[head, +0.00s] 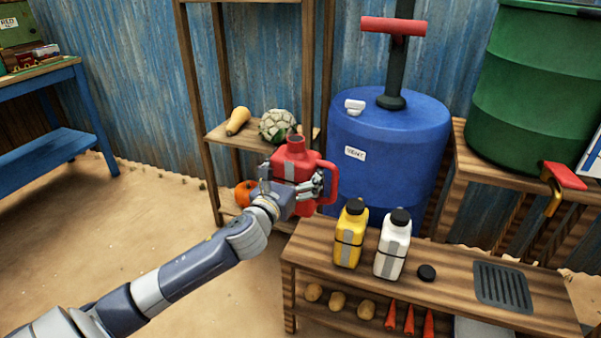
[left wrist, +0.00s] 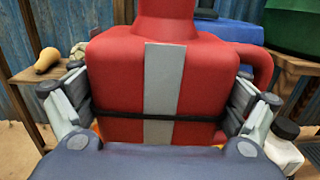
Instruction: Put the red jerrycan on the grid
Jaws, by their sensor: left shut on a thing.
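The red jerrycan (head: 292,168) is upright, with a grey stripe, a black band and a handle on its right side. My left gripper (head: 290,192) is shut on it, in front of the shelf and left of the blue barrel. In the left wrist view the jerrycan (left wrist: 120,75) fills the middle, with a finger of the left gripper (left wrist: 158,110) on each side. The dark grid (head: 502,287) lies at the right end of the low wooden bench (head: 450,262), bare. My right gripper is not in view.
Behind stand the blue barrel (head: 385,150) and green barrel (head: 530,90). A red-handled tap (head: 563,176) juts out above the bench's right end.

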